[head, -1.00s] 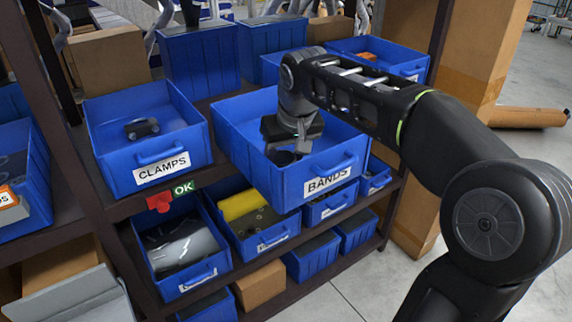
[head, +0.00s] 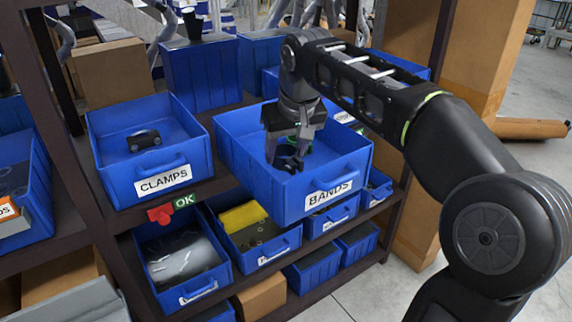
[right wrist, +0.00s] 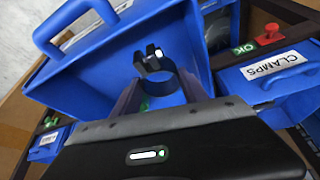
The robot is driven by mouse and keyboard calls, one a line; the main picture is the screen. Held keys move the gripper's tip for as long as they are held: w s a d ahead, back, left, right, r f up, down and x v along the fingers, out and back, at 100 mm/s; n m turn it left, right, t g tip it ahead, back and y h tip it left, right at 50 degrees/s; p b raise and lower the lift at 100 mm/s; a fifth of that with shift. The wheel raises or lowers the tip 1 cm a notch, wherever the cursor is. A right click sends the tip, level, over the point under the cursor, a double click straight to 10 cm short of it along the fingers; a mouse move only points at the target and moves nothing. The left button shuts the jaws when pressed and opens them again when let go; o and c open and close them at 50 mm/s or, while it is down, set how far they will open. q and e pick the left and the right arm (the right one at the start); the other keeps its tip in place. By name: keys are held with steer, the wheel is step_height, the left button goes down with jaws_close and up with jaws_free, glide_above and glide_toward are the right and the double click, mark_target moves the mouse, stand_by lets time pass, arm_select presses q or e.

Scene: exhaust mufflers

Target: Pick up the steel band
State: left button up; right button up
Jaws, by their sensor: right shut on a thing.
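The dark steel band (head: 287,161) is a ring with lugs. It sits between the fingers of my right gripper (head: 290,145), at the blue bin labelled BANDS (head: 285,200). In the right wrist view the band (right wrist: 153,84) shows as an open dark ring between the two fingertips (right wrist: 160,88), with its lugs pointing away from the gripper. The gripper is shut on it. The band appears over the bin's inside; its exact height above the floor of the bin is hard to tell. My left gripper is not in view.
The CLAMPS bin (head: 150,185) stands to the left with a dark clamp (head: 143,140) in it. A red button (head: 160,215) and a green OK sign (head: 184,202) are on the shelf edge. More blue bins fill the shelf below. A brown post stands right.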

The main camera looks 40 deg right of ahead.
mark_target(282, 147)
step_height(282, 147, up, 5)
steer(key=shift+f, duration=0.1)
stand_by(0.7)
